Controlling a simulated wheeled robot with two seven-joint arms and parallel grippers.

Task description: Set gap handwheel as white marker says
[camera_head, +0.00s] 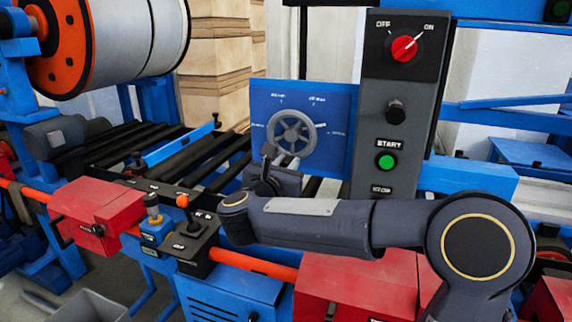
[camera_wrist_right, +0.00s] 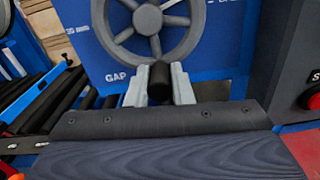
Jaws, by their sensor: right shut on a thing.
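The grey spoked gap handwheel (camera_head: 291,132) is mounted on a blue panel (camera_head: 341,106) with small white labels around it. A short pale mark (camera_head: 321,125) shows just right of the rim; its exact reading is too small to tell. In the right wrist view the lower part of the handwheel (camera_wrist_right: 151,45) shows above the word GAP. My right gripper (camera_head: 281,157) is at the wheel's lower edge. In the wrist view its two pale fingers (camera_wrist_right: 159,86) are shut on the black handle knob (camera_wrist_right: 160,80). My left gripper is out of view.
A dark control box (camera_head: 398,100) with a red OFF/ON knob (camera_head: 404,49) and a green START button (camera_head: 386,162) stands right of the panel. Black rollers (camera_head: 195,155) lie left. A small box with an orange-tipped lever (camera_head: 182,202) stands in front.

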